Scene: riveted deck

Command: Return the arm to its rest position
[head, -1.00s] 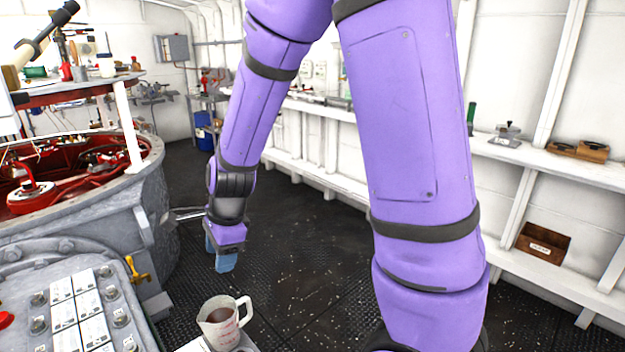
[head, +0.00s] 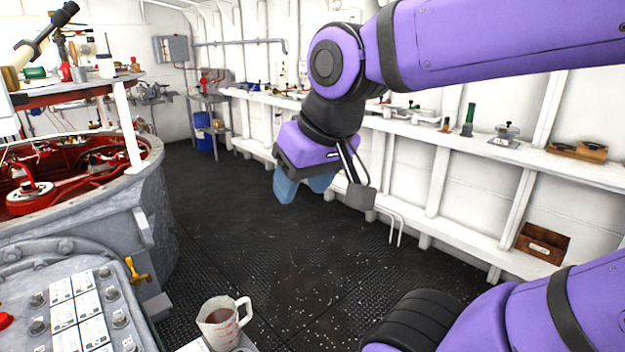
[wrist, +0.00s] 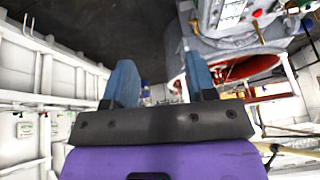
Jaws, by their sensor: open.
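My purple arm reaches in from the right in the head view and bends at a dark joint. My gripper (head: 303,187) hangs over the open floor, left of the wall shelf, with blue fingers pointing down. In the wrist view my gripper (wrist: 160,85) shows two blue fingers spread apart with nothing between them. It touches nothing that I can see. A measuring jug (head: 223,322) with brown liquid stands at the bottom, well below and left of my gripper.
A round grey housing (head: 150,225) with red machinery stands at the left. A panel with white labels (head: 80,310) is at the lower left. The wall shelf (head: 440,140) runs along the right with small items and a wooden box (head: 543,243). The dark floor (head: 240,225) is clear.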

